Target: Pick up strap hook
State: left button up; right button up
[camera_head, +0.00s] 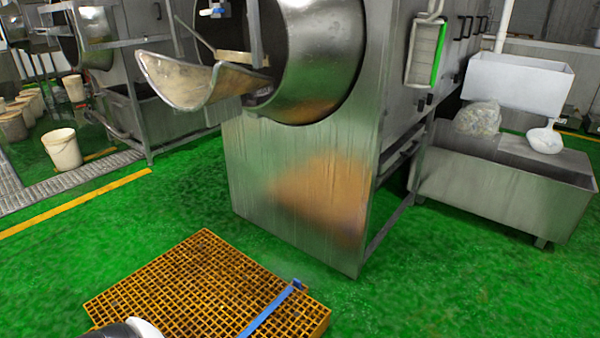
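A long blue strip (270,310), which looks like the strap hook, lies across the right part of a yellow-orange grating (190,275) on the floor. I cannot make out the hook's shape clearly. Neither of my grippers is in view. A white and black rounded part at the bottom left of the grating appears to be mine.
A large steel drum machine (300,180) with a curved chute (190,80) stands behind the grating. A steel trough (510,190) is at right. White buckets (62,149) stand at left. Green floor around the grating is clear.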

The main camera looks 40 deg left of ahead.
aim_at(296, 282)
jog(key=i+u, duration=0.25)
jog(key=i, duration=0.3)
jog(key=i+l+u, duration=0.1)
jog(key=i+u, duration=0.2)
jog(key=i, duration=0.2)
jog(key=i+l+u, duration=0.25)
jog(key=i, duration=0.3)
